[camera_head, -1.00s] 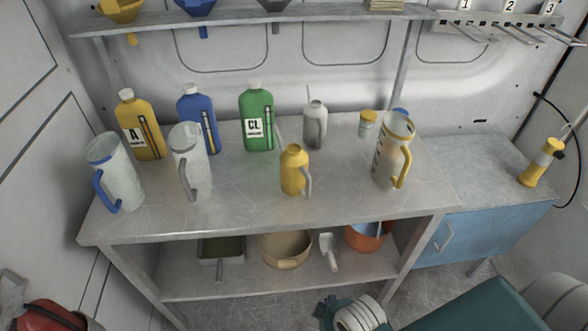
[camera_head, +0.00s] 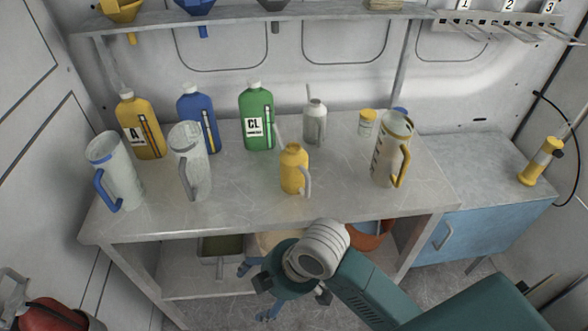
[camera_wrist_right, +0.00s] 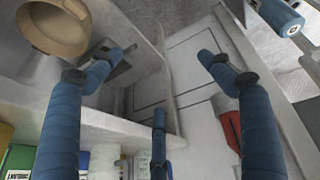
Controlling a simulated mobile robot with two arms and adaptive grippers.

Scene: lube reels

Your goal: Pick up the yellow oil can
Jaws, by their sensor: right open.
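The yellow oil can (camera_head: 294,168) stands upright on the workbench, right of the middle. It has a grey handle on its right side and a thin spout. My right gripper (camera_head: 262,290) is low in front of the bench, below and nearer than the can, and does not touch it. Its blue fingers are spread and empty in the right wrist view (camera_wrist_right: 166,70). I cannot make out the oil can in the wrist view. My left gripper is not in view.
Near the can stand a green bottle (camera_head: 256,118), a grey can (camera_head: 314,124) and a jug with a yellow handle (camera_head: 388,150). The bench top (camera_head: 240,215) is clear in front. A tan bowl (camera_wrist_right: 55,40) sits on the lower shelf.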

